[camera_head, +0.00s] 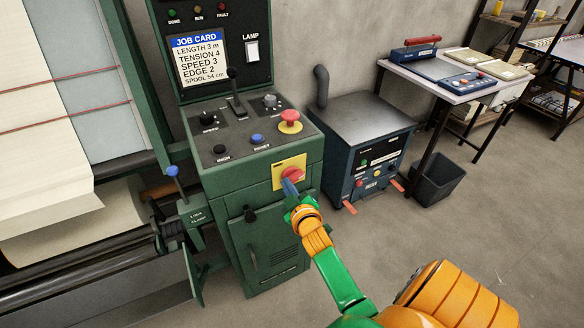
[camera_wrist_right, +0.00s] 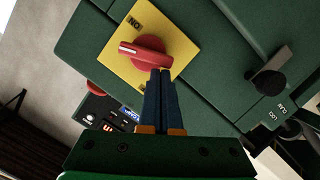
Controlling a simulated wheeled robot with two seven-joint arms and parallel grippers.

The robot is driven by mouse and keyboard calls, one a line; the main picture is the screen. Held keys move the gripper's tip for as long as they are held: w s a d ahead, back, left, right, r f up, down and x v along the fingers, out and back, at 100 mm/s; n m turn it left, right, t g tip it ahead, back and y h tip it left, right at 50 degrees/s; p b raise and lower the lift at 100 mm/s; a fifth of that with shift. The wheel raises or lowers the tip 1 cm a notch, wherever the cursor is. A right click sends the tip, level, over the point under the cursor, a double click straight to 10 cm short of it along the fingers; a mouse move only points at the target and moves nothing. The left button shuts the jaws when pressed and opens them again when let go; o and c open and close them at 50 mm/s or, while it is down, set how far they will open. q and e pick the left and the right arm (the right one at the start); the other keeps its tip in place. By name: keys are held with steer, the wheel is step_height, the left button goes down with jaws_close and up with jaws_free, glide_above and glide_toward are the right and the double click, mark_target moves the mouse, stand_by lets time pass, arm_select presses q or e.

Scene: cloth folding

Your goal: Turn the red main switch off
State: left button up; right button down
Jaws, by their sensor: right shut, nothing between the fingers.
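The red main switch (camera_head: 294,173) is a rotary knob on a yellow plate (camera_head: 278,171) on the front of the green control cabinet. In the right wrist view the knob (camera_wrist_right: 140,52) has a white mark towards its left end, and "ON" is printed on the yellow plate (camera_wrist_right: 176,36). My right gripper (camera_head: 287,183) is shut and empty, its blue fingers pointing at the knob. In the wrist view its fingertips (camera_wrist_right: 161,72) overlap the knob's lower right edge; I cannot tell whether they touch. My left gripper is not in view.
A red mushroom button (camera_head: 290,117) sits on the console above the switch. A dark blue machine (camera_head: 365,130) stands to the right. The floor in front is clear.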

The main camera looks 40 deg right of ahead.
steer(key=shift+f+n+h+b, duration=0.3)
steer(key=shift+f+n+b, duration=0.1)
steer(key=shift+n+b, duration=0.55)
steer(key=shift+a+f+n+b, duration=0.1)
steer(key=shift+f+n+b, duration=0.2)
steer(key=shift+n+b, duration=0.4)
steer(key=shift+f+n+h+b, duration=0.2)
steer(key=shift+n+h+b, duration=0.2)
steer(key=shift+n+b, duration=0.35)
steer(key=shift+f+n+t+b, duration=0.25)
steer(key=shift+n+b, duration=0.45)
steer(key=shift+b, duration=0.1)
steer(key=shift+f+n+t+b, duration=0.25)
steer(key=shift+n+b, duration=0.45)
steer(key=shift+b, duration=0.05)
steer(key=shift+d+f+n+h+b, duration=0.2)
steer(key=shift+n+h+b, duration=0.1)
steer(key=shift+n+b, duration=0.35)
steer(key=shift+d+f+n+h+b, duration=0.15)
steer(key=shift+n+h+b, duration=0.15)
steer(key=shift+n+b, duration=0.3)
steer(key=shift+r+t, duration=0.1)
steer(key=shift+t, duration=0.2)
